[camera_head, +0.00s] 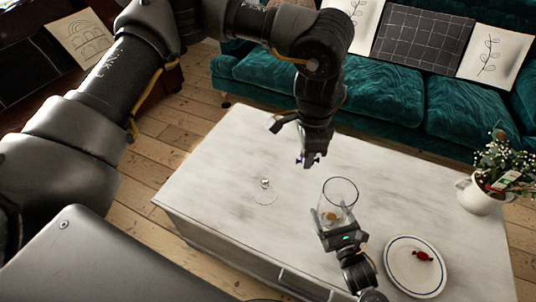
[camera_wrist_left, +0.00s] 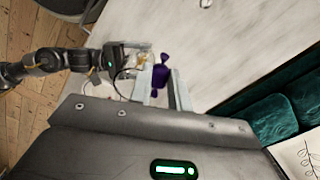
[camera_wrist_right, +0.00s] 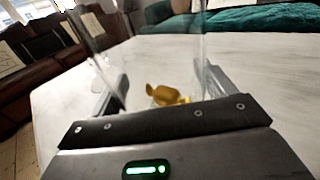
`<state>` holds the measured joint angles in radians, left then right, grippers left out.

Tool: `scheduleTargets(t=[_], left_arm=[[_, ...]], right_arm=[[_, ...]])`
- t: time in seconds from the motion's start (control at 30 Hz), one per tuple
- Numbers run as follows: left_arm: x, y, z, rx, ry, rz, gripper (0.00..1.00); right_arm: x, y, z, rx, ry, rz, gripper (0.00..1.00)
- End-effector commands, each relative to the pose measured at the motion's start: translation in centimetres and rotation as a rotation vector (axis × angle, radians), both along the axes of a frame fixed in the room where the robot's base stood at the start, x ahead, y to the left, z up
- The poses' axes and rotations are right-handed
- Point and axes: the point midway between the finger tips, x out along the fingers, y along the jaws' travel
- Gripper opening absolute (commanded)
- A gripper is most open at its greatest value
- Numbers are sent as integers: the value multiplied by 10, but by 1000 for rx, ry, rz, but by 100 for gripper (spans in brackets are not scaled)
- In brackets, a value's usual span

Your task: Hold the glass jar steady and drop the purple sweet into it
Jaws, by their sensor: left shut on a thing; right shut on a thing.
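The glass jar (camera_head: 339,188) stands on the white table with a gold-wrapped sweet (camera_wrist_right: 167,96) inside. My right gripper (camera_head: 342,232) is shut on the jar from its near side; the jar's clear wall (camera_wrist_right: 150,50) fills the space between its fingers in the right wrist view. My left gripper (camera_head: 308,160) is shut on the purple sweet (camera_wrist_left: 161,75), above the table and to the left of the jar's rim. In the head view the sweet is mostly hidden by the fingers.
A clear lid with a knob (camera_head: 265,184) lies on the table left of the jar. A white plate (camera_head: 403,284) with a red sweet (camera_head: 423,256) is at right. A white jug of flowers (camera_head: 480,196) stands at the far right. A teal sofa (camera_head: 370,98) is behind.

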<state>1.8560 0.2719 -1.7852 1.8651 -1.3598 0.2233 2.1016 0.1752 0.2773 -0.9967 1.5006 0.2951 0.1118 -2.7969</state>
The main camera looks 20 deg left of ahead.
Motion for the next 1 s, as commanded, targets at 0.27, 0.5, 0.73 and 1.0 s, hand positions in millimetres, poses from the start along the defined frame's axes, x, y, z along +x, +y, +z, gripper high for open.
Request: scheduleTargets(t=[0.27, 0.5, 0.73, 1.0], left_arm=[[9, -80, 25, 1, -1, 41, 0], [13, -83, 31, 0, 1, 109, 0], [13, -82, 16, 2, 2, 108, 0], [13, -82, -14, 2, 2, 108, 0]], right_arm=[[0, -1, -1, -1, 2, -2, 41], [0, -1, -1, -1, 2, -2, 41], [0, -1, -1, -1, 2, -1, 41], [0, -1, -1, -1, 2, -1, 41]])
